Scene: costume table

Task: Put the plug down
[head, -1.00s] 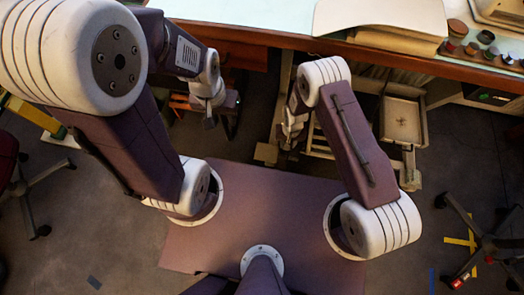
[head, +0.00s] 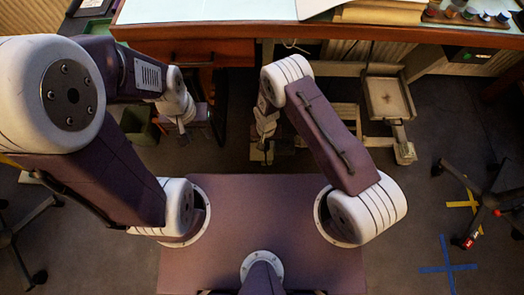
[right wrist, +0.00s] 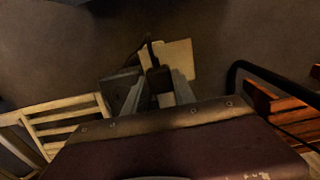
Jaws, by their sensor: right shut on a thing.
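My right gripper (right wrist: 158,92) is shut on a dark plug (right wrist: 157,76), which stands up between the fingers in the right wrist view. A dark cord or prong seems to rise from its top. In the head view my right gripper (head: 264,142) hangs below the table edge, partly hidden by its own arm, and I cannot make out the plug there. My left gripper (head: 183,134) hangs below the table front at the left; its fingers are too small to tell open from shut.
The worktable (head: 220,12) crosses the top, with papers (head: 385,12) and small pots (head: 468,13). Below it stands a trolley with a tray (head: 388,97). A wheeled chair (head: 490,215) is at right. Blue tape (head: 446,267) marks open floor. A pale square (right wrist: 180,58) lies beyond the plug.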

